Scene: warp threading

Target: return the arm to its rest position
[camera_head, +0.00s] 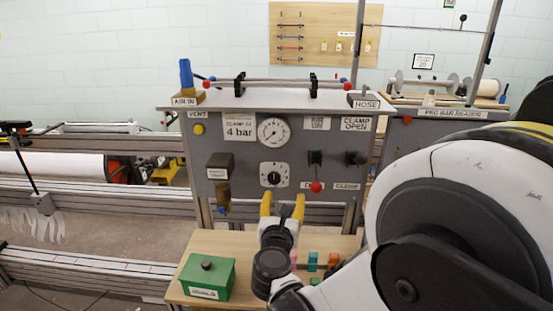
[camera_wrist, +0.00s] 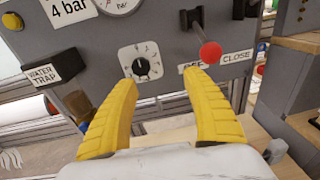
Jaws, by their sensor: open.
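My gripper (camera_head: 282,207) has two yellow fingers and is open and empty. In the head view it is in front of the lower part of the grey control panel (camera_head: 225,144), above the wooden table. In the wrist view my gripper (camera_wrist: 165,115) points at the panel, with the fingers apart below the round dial (camera_wrist: 141,65) and the red-knobbed lever (camera_wrist: 210,53). I cannot tell the exact gap to the panel. My white arm covers the right side of the head view.
A green box (camera_head: 207,277) stands on the wooden table (camera_head: 215,243), left of my gripper. Small coloured pieces (camera_head: 313,260) are right of it, partly hidden by my arm. A gauge (camera_head: 272,131) is on the panel. Metal rails (camera_head: 90,268) run along the left.

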